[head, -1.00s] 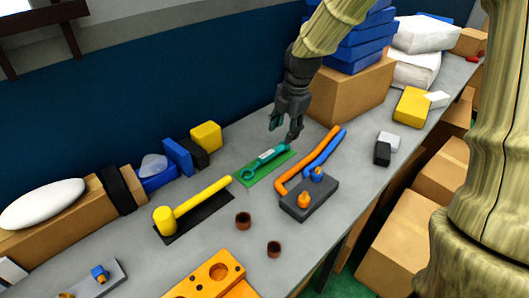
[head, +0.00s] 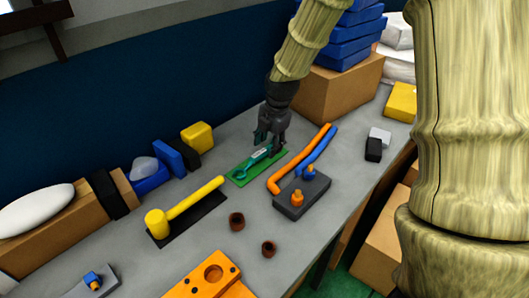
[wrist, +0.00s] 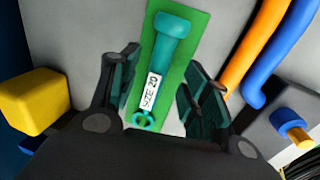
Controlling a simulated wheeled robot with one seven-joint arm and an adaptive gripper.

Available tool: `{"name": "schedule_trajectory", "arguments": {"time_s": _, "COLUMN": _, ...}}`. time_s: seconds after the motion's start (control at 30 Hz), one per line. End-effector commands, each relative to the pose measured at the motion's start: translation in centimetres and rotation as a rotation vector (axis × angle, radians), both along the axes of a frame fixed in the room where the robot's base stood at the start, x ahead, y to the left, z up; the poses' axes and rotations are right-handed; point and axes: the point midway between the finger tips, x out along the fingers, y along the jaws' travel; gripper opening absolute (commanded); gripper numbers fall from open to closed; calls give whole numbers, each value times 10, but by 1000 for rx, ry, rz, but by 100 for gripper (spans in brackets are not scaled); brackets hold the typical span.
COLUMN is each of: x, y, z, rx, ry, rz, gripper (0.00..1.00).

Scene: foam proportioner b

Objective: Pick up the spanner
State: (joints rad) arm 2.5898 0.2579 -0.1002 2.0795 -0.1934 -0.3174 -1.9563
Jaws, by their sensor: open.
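The spanner is teal with a white printed label and a ring at one end. It lies on a green mat on the grey bench; in the head view the spanner (head: 241,172) is partly hidden behind my fingers, while the mat (head: 238,182) shows around it. In the wrist view the spanner (wrist: 171,45) and mat (wrist: 192,32) are seen from above, between my fingers. My gripper (head: 266,150) is open, pointing down over the spanner's far part. In the wrist view my gripper (wrist: 157,90) has one finger on each side of the spanner, not closed on it.
An orange pipe (head: 297,162) and a blue pipe (head: 316,153) lie right of the mat. A grey block with pegs (head: 291,209) sits nearby. A yellow mallet (head: 185,203) lies left. A yellow block (head: 197,137) stands behind. Cardboard boxes (head: 338,88) stand at the back.

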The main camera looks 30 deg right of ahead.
Motion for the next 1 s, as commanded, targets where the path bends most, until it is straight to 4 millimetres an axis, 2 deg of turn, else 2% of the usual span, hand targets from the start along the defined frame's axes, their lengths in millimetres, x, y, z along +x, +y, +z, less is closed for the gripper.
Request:
{"name": "schedule_trajectory", "arguments": {"time_s": 0.3, "x": 6, "y": 3, "z": -28, "rx": 0, "ry": 0, "rz": -1, "gripper": 47}}
{"name": "schedule_trajectory", "arguments": {"time_s": 0.6, "x": 7, "y": 3, "z": -30, "rx": 0, "ry": 0, "rz": -1, "gripper": 47}}
{"name": "schedule_trajectory", "arguments": {"time_s": 0.67, "x": 7, "y": 3, "z": -30, "rx": 0, "ry": -1, "rz": 0, "gripper": 38}}
{"name": "schedule_trajectory", "arguments": {"time_s": 0.87, "x": 6, "y": 3, "z": -30, "rx": 0, "ry": 0, "rz": 0, "gripper": 1}}
{"name": "schedule_trajectory", "arguments": {"time_s": 1.0, "x": 7, "y": 3, "z": -30, "rx": 1, "ry": -1, "rz": -1, "gripper": 0}}
